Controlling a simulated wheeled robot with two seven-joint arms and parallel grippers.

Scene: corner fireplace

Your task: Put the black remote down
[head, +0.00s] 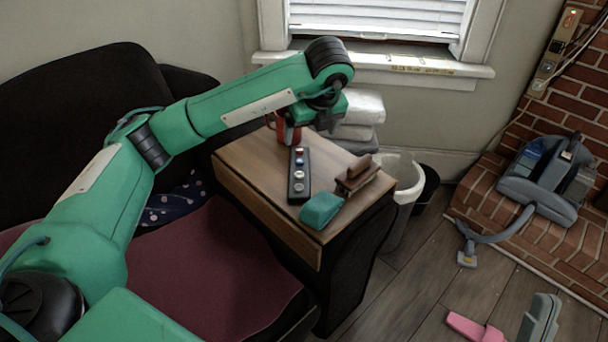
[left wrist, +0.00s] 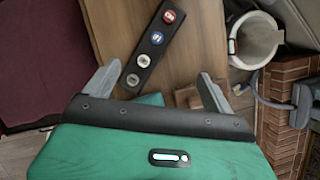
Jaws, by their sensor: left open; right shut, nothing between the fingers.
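The black remote (head: 299,175) lies flat on the wooden side table (head: 258,160), its row of buttons facing up. It also shows in the left wrist view (left wrist: 151,44), ahead of the fingers, with its near end by the left finger. My left gripper (head: 322,118) is over the back of the table, beyond the remote in the head view. Its fingers stand wide apart in the left wrist view (left wrist: 160,72), with nothing held between them. The exact height of the fingers above the table is hard to tell. My right gripper is not in view.
A red mug (head: 283,129) stands at the table's back beside my left gripper. A teal item (head: 321,210) and a brown wooden item (head: 357,177) lie near the front right. A white bin (head: 405,196) stands right of the table, a dark sofa (head: 75,90) left.

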